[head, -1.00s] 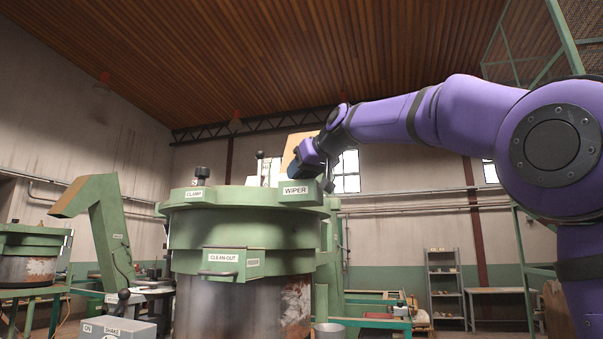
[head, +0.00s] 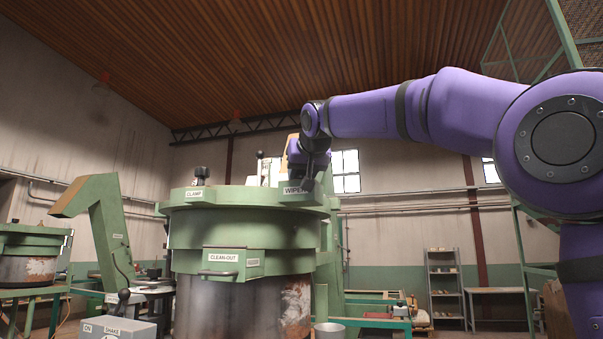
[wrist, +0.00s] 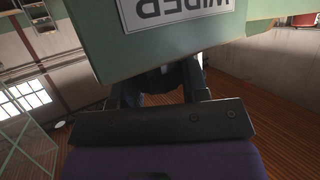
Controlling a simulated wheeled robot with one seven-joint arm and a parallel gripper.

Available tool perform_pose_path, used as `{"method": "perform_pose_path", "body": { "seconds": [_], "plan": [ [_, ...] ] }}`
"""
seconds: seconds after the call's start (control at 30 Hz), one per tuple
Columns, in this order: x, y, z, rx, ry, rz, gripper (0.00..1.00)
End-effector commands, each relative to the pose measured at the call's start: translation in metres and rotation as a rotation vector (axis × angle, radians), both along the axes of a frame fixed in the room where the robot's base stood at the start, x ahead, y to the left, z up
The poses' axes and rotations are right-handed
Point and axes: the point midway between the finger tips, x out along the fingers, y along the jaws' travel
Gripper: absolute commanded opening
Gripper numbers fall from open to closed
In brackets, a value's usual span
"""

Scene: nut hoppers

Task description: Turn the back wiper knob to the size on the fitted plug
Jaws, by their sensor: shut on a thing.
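The large green hopper (head: 190,230) stands in front of me with a WIPER label (head: 291,190) on its upper rim. My gripper (wrist: 156,78) is at the rim just by this label, which shows upside down in the wrist view (wrist: 185,8). Its fingers are shut on a dark wiper knob (wrist: 156,82), mostly hidden by the rim and the fingers. In the head view my wrist hides the knob, so its pointer and size marks cannot be read. I cannot make out a plug with a size.
A CLAMP knob (head: 201,176) stands on the hopper's left rim, and a CLEAN-OUT drawer (head: 233,262) juts from its front. A shake control box (head: 118,328) is at the lower left. A second hopper (head: 30,240) stands far left. Shelves (head: 444,285) stand far behind.

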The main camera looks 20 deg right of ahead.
Motion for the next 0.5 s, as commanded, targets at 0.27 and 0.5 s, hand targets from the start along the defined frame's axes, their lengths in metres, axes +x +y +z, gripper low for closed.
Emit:
{"method": "perform_pose_path", "body": {
  "seconds": [0.27, 0.5],
  "plan": [
    [0.0001, 0.0007, 0.0005, -0.001, -0.001, -0.138, 0.00],
    [-0.0001, 0.0007, 0.0009, 0.000, -0.002, -0.206, 0.00]
  ]
}}
